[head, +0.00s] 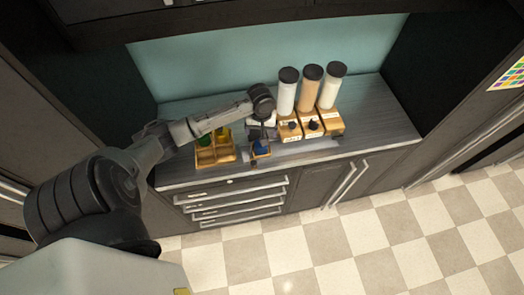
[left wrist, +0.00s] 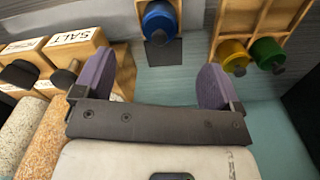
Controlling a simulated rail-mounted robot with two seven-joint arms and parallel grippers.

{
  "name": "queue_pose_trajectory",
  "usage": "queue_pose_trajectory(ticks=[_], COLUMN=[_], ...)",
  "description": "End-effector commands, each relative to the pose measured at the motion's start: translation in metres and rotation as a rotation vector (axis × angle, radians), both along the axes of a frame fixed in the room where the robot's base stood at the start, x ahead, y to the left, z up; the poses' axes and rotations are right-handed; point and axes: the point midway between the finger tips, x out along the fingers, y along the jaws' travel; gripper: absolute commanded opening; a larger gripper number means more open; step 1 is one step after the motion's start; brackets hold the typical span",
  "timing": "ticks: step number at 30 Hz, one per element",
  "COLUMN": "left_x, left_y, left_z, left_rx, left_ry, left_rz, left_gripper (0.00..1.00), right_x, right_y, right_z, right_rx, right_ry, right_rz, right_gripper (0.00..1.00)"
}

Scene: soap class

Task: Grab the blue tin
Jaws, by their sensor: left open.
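The blue tin (head: 261,146) sits in a small wooden holder (head: 262,156) near the counter's front edge. In the left wrist view the blue tin (left wrist: 160,20) shows at the top centre, with a dark square patch beside it. My left gripper (head: 262,131) is just behind and above the tin in the head view. In the left wrist view its two purple fingers (left wrist: 157,65) are spread wide and empty, with the tin beyond the fingertips, roughly centred between them. The gripper partly hides the tin's surroundings in the head view. My right gripper is not in view.
A wooden tray (head: 206,156) with a green tin (left wrist: 268,52) and a yellow tin (left wrist: 233,56) stands left of the blue tin in the head view. Several dispensers (head: 310,90) on wooden bases, one labelled SALT (left wrist: 72,37), stand to the right. The counter's right end (head: 375,125) is clear.

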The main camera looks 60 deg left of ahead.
Motion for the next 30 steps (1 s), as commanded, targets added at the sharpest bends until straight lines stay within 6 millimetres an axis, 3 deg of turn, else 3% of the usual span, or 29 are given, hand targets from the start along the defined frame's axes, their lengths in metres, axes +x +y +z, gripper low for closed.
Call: queue_pose_trajectory(ticks=[5, 15, 25, 30], left_x=[0.007, 0.007, 0.007, 0.007], left_y=[0.017, 0.017, 0.017, 0.019], left_z=[-0.011, -0.065, -0.084, -0.106], left_rx=[-0.009, -0.008, -0.007, -0.008], left_ry=[0.007, 0.005, 0.004, 0.005], left_rz=[0.083, 0.083, 0.081, 0.081], left_gripper=[0.9, 0.9, 0.9, 0.9], right_x=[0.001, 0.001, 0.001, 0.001], right_y=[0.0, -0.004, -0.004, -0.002], right_z=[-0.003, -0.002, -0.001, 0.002], right_rx=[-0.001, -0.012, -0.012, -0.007], right_ry=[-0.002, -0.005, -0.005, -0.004], right_rz=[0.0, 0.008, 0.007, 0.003], right_gripper=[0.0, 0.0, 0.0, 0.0])
